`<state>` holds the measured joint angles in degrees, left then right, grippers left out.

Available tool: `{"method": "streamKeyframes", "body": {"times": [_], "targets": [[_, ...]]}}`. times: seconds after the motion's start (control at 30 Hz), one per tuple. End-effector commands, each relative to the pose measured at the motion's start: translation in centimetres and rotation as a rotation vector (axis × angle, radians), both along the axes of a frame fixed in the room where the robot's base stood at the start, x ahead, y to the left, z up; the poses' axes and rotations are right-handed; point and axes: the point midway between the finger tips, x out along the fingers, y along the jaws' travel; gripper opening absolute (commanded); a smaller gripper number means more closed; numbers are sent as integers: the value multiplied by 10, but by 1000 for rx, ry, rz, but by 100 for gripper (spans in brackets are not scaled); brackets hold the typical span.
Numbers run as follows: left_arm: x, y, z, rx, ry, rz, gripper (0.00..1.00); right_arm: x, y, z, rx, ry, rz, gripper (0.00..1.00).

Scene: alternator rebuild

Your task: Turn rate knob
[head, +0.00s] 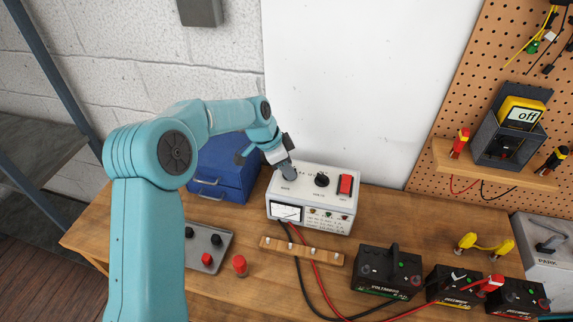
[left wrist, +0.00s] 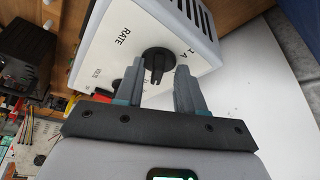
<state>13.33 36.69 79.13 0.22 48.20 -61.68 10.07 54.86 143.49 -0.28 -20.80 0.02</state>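The charger box (head: 340,215) is white, with a meter on its front, and stands on the wooden bench. The black rate knob (left wrist: 157,62) shows in the left wrist view beside the printed word RATE. In the head view my gripper hides this knob. My left gripper (head: 287,169) points down at the left part of the box top. In the left wrist view its two fingers (left wrist: 160,75) stand apart, one on each side of the knob, with a visible gap. My right gripper is in neither view.
A second black knob (head: 322,179) and a red switch (head: 345,184) sit right of the gripper on the box top. A blue case (head: 220,170) stands close on the left. Black and red cables (head: 312,270) run in front, near several black batteries (head: 388,270).

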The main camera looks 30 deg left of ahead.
Motion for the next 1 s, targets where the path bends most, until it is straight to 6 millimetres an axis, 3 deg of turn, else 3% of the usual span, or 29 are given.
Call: {"method": "streamKeyframes", "body": {"times": [0.13,0.23,0.27,0.67,1.0], "targets": [[0,0,0,0,0,0,35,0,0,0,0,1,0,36],[0,0,0,-1,1,0,2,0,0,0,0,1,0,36],[0,0,0,-1,1,0,0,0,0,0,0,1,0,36],[-1,-1,-2,-1,3,13,0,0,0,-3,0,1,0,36],[-2,-3,-6,0,3,182,0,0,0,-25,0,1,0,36]]}}
